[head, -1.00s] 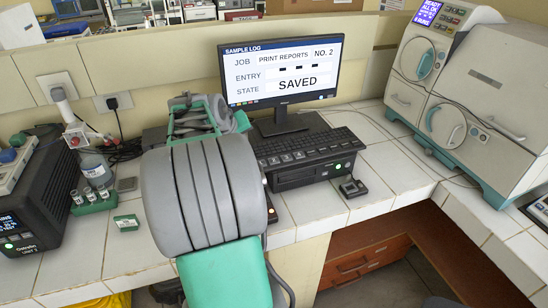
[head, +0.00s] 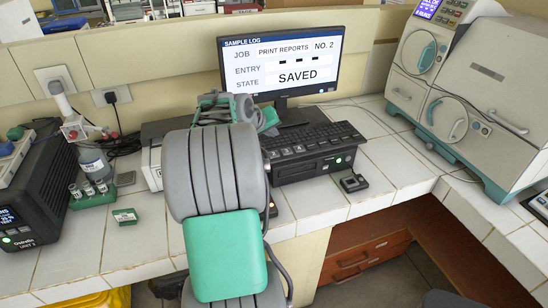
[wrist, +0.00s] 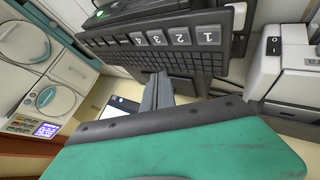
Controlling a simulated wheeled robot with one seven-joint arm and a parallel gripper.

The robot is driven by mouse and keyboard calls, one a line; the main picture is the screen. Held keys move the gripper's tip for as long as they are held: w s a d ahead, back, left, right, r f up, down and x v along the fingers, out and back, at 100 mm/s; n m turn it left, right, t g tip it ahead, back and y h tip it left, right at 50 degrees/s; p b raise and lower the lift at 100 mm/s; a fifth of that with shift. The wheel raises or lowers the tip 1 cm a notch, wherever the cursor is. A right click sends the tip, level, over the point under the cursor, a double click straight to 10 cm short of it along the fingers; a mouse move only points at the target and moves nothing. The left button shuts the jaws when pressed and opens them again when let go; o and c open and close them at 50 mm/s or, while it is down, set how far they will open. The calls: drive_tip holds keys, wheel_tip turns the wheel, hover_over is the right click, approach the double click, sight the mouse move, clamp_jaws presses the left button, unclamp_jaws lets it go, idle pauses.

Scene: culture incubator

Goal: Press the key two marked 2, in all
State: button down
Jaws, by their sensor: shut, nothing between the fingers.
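The key marked 2 (wrist: 181,36) is a grey square key in the row along the keyboard edge in the wrist view, between the keys marked 1 (wrist: 208,35) and 3 (wrist: 157,39). My gripper (wrist: 160,76) is shut and empty. Its fingertips appear below the key row in the picture, overlapping the dark keyboard (wrist: 195,62); I cannot tell whether they touch it. In the head view the keyboard (head: 318,137) lies before the monitor (head: 281,62), and my arm hides the fingers. The screen reads PRINT REPORTS NO. 2, three dashes at ENTRY, and SAVED.
A black unit with a green light (head: 312,168) is under the keyboard, a small black device (head: 354,183) to its right. A white machine (head: 470,90) stands at right. Vials in a green rack (head: 92,193) and a dark box (head: 35,190) stand left. A white machine (wrist: 278,62) is beside the keyboard.

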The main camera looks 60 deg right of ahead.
sight(272, 156)
drive_tip(key=shift+f+b, duration=1.45)
drive_tip(key=shift+f, duration=1.3)
drive_tip(key=shift+f, duration=0.1)
drive_tip(key=shift+f+b, duration=0.3)
drive_tip(key=shift+b, duration=0.05)
drive_tip(key=shift+f+b, duration=0.3)
drive_tip(key=shift+f, duration=0.15)
drive_tip(key=shift+r, duration=0.1)
drive_tip(key=shift+r+p, duration=0.45)
drive_tip(key=shift+r, duration=0.3)
drive_tip(key=shift+r+p, duration=1.6)
drive_tip(key=shift+r, duration=0.9)
